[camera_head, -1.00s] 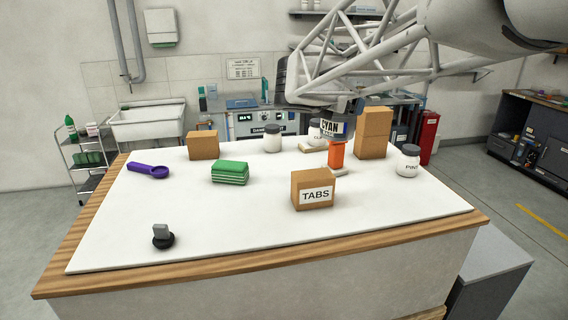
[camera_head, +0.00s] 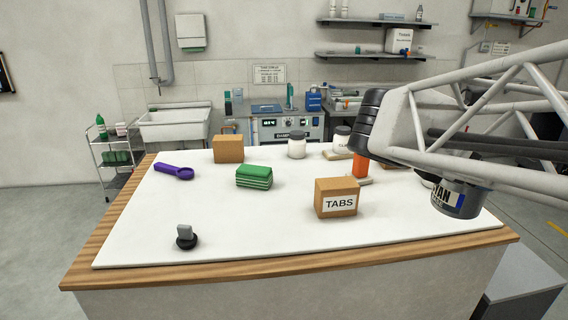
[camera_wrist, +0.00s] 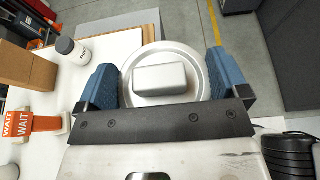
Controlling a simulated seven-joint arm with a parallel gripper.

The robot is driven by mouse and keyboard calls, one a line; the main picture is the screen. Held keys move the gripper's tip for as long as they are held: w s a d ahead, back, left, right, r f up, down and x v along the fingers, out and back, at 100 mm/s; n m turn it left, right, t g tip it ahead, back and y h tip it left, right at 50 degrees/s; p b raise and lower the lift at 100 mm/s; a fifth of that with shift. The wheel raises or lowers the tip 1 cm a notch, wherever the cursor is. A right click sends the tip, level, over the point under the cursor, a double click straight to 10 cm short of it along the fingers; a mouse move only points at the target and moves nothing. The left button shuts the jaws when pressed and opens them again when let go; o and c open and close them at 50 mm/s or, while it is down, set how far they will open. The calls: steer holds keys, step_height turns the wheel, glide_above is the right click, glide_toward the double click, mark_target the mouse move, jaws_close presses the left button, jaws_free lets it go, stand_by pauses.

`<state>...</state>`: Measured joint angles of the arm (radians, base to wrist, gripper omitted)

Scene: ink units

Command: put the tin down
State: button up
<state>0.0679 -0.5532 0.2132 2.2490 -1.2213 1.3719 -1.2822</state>
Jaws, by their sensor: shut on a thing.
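In the wrist view the tin (camera_wrist: 197,60) shows from above as a round silver top with a raised rectangular block. My gripper (camera_wrist: 163,80) is shut on it, with one blue finger on each side. The fingers are hidden in the head view. The tin appears held in the air near the right edge of the white tabletop (camera_head: 270,235).
A "TABS" box (camera_head: 337,198), green sponge-like block (camera_head: 254,177), purple scoop (camera_head: 175,171) and black-based knob (camera_head: 186,238) stand on the table. An orange "WAIT" piece (camera_wrist: 32,124), tall cardboard box (camera_wrist: 27,68) and white jar (camera_wrist: 72,51) are beside the tin. The front centre is clear.

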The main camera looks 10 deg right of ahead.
mark_target(454, 212)
steer(key=f, duration=0.9)
steer(key=shift+s+f, duration=0.25)
steer(key=shift+f, duration=0.15)
steer(key=shift+w+d, duration=0.1)
steer(key=shift+w, duration=0.05)
steer(key=w+d, duration=0.3)
steer(key=w, duration=0.3)
steer(key=w+d+f, duration=0.1)
steer(key=w+d, duration=0.2)
steer(key=w, duration=0.4)
steer(key=shift+d+f, duration=0.2)
steer(key=shift+d, duration=0.1)
steer(key=shift+w, duration=0.2)
steer(key=shift+w+d+f, duration=0.1)
steer(key=shift+w+f, duration=0.05)
steer(key=shift+f, duration=0.75)
steer(key=shift+w+d+f, duration=0.1)
steer(key=shift+w+f, duration=0.05)
steer(key=shift+f, duration=0.75)
steer(key=shift+f, duration=0.1)
